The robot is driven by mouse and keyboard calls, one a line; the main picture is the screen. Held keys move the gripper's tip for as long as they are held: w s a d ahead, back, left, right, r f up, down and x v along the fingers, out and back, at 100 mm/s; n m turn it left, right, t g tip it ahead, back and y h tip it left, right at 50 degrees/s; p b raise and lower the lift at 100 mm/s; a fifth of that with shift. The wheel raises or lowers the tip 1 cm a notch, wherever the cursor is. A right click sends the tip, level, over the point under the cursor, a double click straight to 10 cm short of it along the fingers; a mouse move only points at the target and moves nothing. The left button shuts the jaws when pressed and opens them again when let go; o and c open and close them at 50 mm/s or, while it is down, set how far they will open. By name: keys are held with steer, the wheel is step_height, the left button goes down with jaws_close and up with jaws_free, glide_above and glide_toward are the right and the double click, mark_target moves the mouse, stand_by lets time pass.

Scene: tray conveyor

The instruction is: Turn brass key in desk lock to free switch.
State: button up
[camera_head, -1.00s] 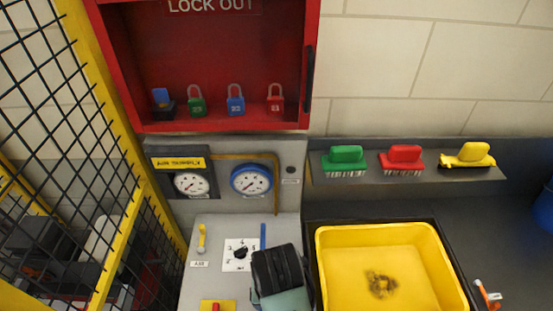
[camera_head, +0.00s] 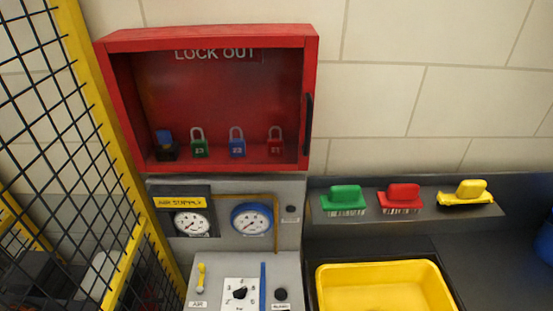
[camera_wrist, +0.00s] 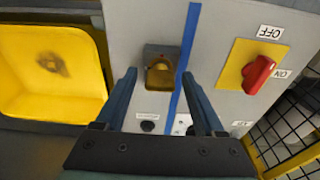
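In the wrist view, a brass-coloured piece (camera_wrist: 161,74), which looks like the key in its lock, sits on a darker square plate on the grey desk panel. The red switch (camera_wrist: 258,74) is on a yellow plate marked OFF and ON, to the right. My gripper (camera_wrist: 158,77) is open, its two dark blue fingers apart, with the tips to the left and right of the brass piece. The head view shows neither my gripper, the key nor the switch.
A blue strip (camera_wrist: 184,62) runs along the panel by the right finger. The yellow tray (camera_wrist: 52,75) lies left. A black knob (camera_head: 281,294) and a dial (camera_head: 240,292) are on the desk.

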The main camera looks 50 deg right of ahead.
jaws_close()
steer(key=shift+m+p, duration=0.65)
steer(key=shift+m, duration=0.85)
steer(key=shift+r+m+p, duration=0.1)
steer(key=shift+m+p, duration=0.25)
steer(key=shift+m, duration=0.35)
steer(key=shift+m+g, duration=0.3)
steer(key=shift+m, duration=0.5)
steer(key=m+p, duration=0.1)
steer(key=m, duration=0.1)
steer(key=shift+m, duration=0.3)
